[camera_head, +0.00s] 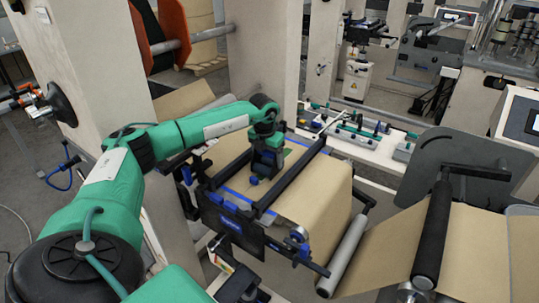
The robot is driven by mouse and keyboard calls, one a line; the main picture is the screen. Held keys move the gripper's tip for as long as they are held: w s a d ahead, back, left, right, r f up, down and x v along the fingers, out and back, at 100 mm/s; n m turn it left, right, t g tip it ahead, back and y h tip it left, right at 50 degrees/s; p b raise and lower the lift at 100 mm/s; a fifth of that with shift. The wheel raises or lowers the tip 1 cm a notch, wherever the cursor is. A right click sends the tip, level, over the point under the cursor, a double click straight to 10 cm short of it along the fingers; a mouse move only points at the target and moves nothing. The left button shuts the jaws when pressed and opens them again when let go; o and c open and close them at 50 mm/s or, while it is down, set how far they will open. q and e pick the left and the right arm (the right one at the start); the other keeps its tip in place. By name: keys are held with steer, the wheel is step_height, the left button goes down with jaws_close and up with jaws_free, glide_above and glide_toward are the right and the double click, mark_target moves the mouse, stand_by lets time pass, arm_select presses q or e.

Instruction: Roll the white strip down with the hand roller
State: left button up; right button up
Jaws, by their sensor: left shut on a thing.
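My green left arm reaches in from the left, and its dark left gripper (262,172) points down over the brown kraft paper (315,187) on the splicing table. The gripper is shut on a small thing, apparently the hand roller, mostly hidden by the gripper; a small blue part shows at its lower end. Whether the roller touches the paper I cannot tell. I cannot clearly make out the white strip; the gripper and arm cover part of the surface there. My right gripper is not in view.
Two dark bars (295,172) cross the table on either side of the gripper. A dark front panel (233,222) with blue parts edges the table. A grey roller (343,256) and a black roller (432,235) stand to the right. A tool shelf (365,142) lies behind.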

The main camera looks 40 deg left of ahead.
mark_target(263, 167)
arm_select(q)
steer(key=shift+s+f, duration=0.1)
steer(key=shift+s, duration=0.05)
steer(key=shift+s+d, duration=0.1)
steer(key=shift+s, duration=1.3)
steer(key=shift+d, duration=0.1)
step_height(263, 167, up, 2)
steer(key=shift+w+p, duration=0.1)
steer(key=shift+p, duration=0.55)
steer(key=shift+r+p, duration=1.25)
steer(key=shift+r, duration=1.4)
